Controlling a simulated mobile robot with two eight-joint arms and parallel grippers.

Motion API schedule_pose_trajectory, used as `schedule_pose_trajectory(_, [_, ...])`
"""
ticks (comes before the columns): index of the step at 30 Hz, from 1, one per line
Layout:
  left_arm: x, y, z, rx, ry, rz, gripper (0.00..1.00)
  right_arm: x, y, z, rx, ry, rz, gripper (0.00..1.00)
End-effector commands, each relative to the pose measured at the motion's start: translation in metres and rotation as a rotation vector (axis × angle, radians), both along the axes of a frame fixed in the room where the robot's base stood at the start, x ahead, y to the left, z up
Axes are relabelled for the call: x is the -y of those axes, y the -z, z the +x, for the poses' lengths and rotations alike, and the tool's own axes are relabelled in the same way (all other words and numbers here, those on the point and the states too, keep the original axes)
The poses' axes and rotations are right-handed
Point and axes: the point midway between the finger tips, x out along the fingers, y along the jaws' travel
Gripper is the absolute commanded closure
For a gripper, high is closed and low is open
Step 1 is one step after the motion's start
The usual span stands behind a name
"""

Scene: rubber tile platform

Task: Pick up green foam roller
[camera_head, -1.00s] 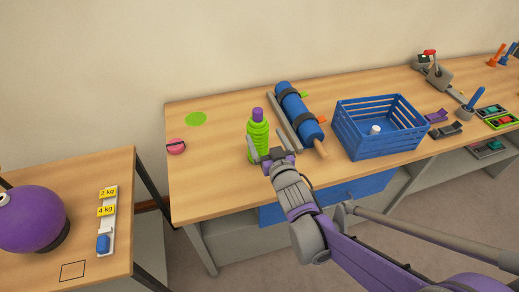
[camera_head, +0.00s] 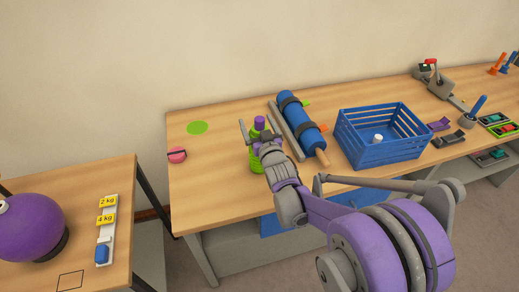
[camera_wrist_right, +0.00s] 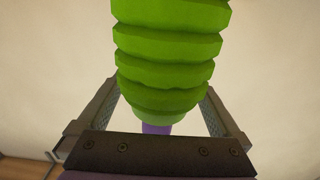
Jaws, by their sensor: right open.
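The green foam roller (camera_head: 255,163) stands upright on the wooden table, ribbed and bright green with a purple end on top. My right gripper (camera_head: 257,135) is open at its upper part and hides much of it. In the right wrist view the ribbed roller (camera_wrist_right: 168,60) fills the upper middle, with the purple end below it. The two fingers of the right gripper (camera_wrist_right: 155,105) lie either side of its tapered part, with a gap visible on the right. Whether a finger touches it I cannot tell. My left gripper is out of view.
Close right of the roller lie a grey bar (camera_head: 287,128) and a blue roller with black straps (camera_head: 300,122). A blue crate (camera_head: 382,151) stands further right. A pink round object (camera_head: 177,155) and a flat green disc (camera_head: 197,128) lie left, with free tabletop around them.

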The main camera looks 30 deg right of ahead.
Motion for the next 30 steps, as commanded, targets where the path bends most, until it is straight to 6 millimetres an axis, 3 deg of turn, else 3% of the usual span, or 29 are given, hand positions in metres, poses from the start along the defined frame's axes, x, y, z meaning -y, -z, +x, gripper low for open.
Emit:
schedule_pose_trajectory(8, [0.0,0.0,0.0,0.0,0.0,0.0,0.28,0.0007,0.0002,0.0027,0.0,0.0,0.0,0.02])
schedule_pose_trajectory(24, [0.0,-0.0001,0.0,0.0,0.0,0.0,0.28,0.0006,0.0001,0.0024,0.0,0.0,0.001,0.99])
schedule_pose_trajectory(30, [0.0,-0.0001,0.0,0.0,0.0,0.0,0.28,0.0006,0.0001,0.0024,0.0,0.0,0.001,1.0])
